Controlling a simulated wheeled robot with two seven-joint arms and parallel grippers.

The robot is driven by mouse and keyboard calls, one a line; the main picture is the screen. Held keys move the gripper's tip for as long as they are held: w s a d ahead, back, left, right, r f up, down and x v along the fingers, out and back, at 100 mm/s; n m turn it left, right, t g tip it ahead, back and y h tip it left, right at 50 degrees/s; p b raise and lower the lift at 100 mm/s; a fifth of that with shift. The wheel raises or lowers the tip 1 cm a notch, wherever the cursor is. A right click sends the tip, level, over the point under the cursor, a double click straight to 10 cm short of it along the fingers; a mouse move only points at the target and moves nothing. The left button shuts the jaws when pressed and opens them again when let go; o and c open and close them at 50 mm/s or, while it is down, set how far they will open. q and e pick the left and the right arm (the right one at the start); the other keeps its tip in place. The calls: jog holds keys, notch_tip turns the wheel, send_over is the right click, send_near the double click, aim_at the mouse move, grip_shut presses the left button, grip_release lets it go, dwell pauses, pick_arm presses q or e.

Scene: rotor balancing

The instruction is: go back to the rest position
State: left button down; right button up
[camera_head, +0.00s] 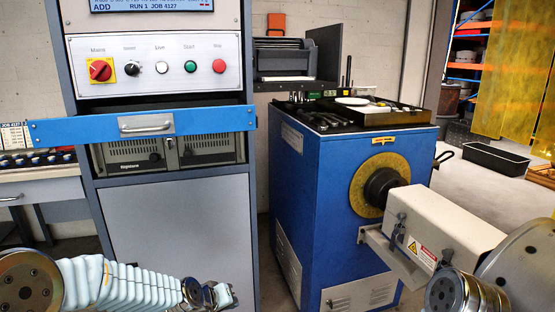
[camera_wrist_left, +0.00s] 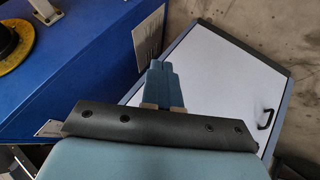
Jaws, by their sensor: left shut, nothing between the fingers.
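My left arm comes in at the bottom left of the head view, and its gripper (camera_head: 222,296) is low in front of the grey cabinet (camera_head: 180,235). In the left wrist view the two blue-grey fingers of the left gripper (camera_wrist_left: 163,85) are together, with nothing between them.
A control panel (camera_head: 150,67) with a red switch and buttons is above a blue drawer front (camera_head: 85,128) that juts out. The blue balancing machine (camera_head: 330,180) stands in the middle, with a white guarded housing (camera_head: 455,225). A black tray (camera_head: 495,158) lies on the right.

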pick_arm(q)
jog(key=s+f+g, duration=0.3)
jog(key=s+f, duration=0.6)
jog(key=f, duration=0.4)
jog(key=s+d+f+m+g, duration=0.1)
jog(key=s+f+g, duration=0.1)
jog(key=s+f, duration=0.3)
jog(key=s+d+f+m+g, duration=0.1)
jog(key=s+f, duration=0.5)
jog(key=s, duration=0.7)
jog(key=shift+s+f+g, duration=0.15)
jog(key=shift+f+g, duration=0.05)
jog(key=shift+g, duration=0.3)
jog(key=shift+a, duration=0.1)
dwell(0.7)
